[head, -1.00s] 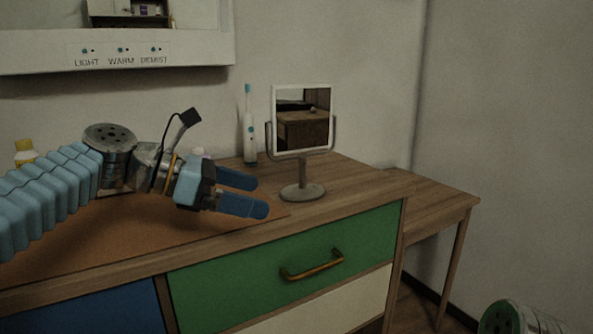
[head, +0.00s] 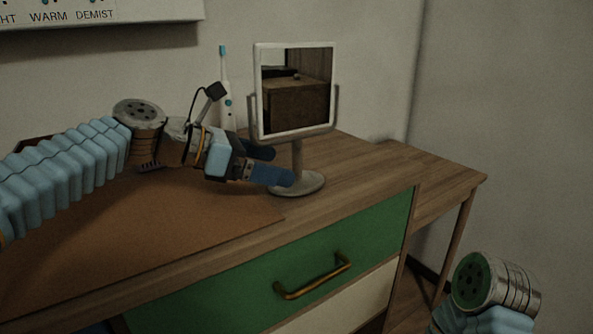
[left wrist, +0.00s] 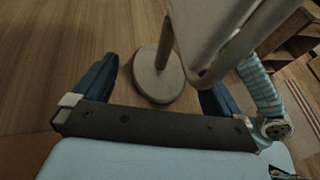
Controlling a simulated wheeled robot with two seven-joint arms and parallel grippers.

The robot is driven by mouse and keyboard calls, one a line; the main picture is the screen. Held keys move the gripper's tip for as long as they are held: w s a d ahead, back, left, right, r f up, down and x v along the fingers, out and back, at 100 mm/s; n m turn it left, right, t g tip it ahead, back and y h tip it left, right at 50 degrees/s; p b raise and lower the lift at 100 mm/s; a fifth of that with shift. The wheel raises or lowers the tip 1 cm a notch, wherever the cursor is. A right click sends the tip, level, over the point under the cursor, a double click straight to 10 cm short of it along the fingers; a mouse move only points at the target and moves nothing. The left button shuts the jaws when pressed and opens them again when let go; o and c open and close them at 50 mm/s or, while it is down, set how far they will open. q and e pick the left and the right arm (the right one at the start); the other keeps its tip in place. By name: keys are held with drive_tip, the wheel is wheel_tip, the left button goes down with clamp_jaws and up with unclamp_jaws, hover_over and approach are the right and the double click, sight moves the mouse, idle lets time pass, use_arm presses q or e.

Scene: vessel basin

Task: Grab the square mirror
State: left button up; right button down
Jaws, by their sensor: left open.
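The square mirror (head: 296,92) stands upright on the wooden cabinet top, in a pale frame on a stem with a round base (head: 297,184). My left gripper (head: 278,165) is open beside the lower stem, and in the head view one finger overlaps the left edge of the base. In the left wrist view the round base (left wrist: 158,76) lies between and beyond the open fingers (left wrist: 160,82). The mirror frame leans into the top right of that view. Nothing is held. My right gripper is not visible; only part of my right arm shows at the lower right.
A white and blue toothbrush (head: 225,90) stands behind my left gripper against the wall. A brown mat (head: 190,215) covers the cabinet's left part. A green drawer (head: 370,235) with a brass handle (head: 312,277) is in front. The right part of the top is clear.

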sight(297, 170)
use_arm(q)
drive_tip(key=x, duration=0.5)
drive_tip(key=shift+d+f, duration=0.15)
drive_tip(key=shift+d, duration=0.25)
drive_tip(key=c, duration=1.4)
